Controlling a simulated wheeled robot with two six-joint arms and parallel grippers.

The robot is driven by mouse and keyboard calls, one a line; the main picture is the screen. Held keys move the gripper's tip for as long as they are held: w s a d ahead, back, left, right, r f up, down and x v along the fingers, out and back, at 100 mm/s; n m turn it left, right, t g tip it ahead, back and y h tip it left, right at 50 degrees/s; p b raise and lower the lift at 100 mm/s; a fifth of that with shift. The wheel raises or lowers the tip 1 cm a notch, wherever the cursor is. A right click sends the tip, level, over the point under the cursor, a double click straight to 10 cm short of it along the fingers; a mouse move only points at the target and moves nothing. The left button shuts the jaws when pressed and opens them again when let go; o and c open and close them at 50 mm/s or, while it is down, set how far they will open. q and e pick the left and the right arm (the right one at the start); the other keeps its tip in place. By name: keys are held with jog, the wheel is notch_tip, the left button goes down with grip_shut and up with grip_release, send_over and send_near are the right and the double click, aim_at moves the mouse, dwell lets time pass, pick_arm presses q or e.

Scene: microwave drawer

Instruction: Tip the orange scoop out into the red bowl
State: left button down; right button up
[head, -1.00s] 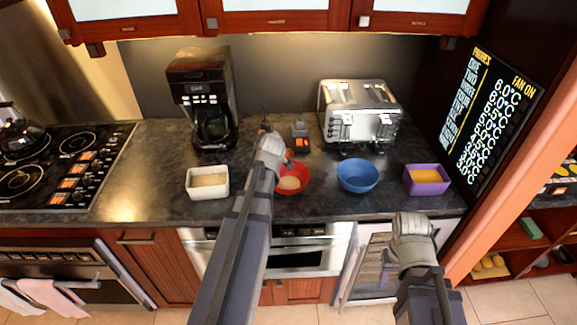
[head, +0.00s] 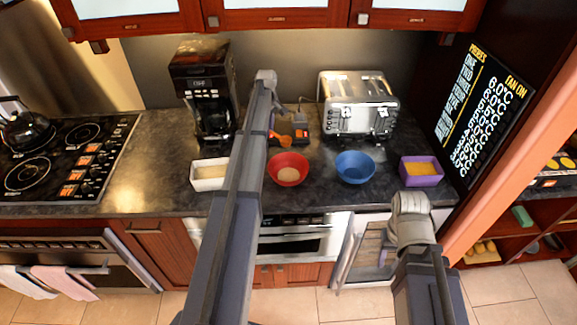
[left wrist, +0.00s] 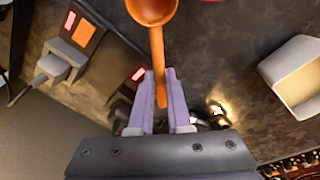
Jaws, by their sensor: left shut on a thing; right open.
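The red bowl (head: 288,161) stands on the dark counter with a beige heap in it. My left gripper (left wrist: 161,73) is shut on the handle of the orange scoop (left wrist: 152,11). In the head view the scoop (head: 284,139) appears just behind the red bowl, clear of its rim in the picture. Whether anything is in the scoop I cannot tell. The left fingers are mostly hidden behind my arm in the head view. My right arm is low at the front right, its fingers out of sight.
A white container (head: 198,186) with tan contents is left of the red bowl, partly behind my left arm. A blue bowl (head: 355,169) and a purple container (head: 421,181) with yellow contents stand to the right. A coffee maker (head: 203,85) and toaster (head: 357,103) stand behind.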

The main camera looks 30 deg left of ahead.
pick_arm(q)
jog(key=shift+f, duration=0.1)
jog(key=shift+s, duration=0.1)
notch_tip(320, 180, up, 4)
jog(key=p, duration=0.4)
jog(key=shift+r, duration=0.2)
jog(key=shift+f, duration=0.1)
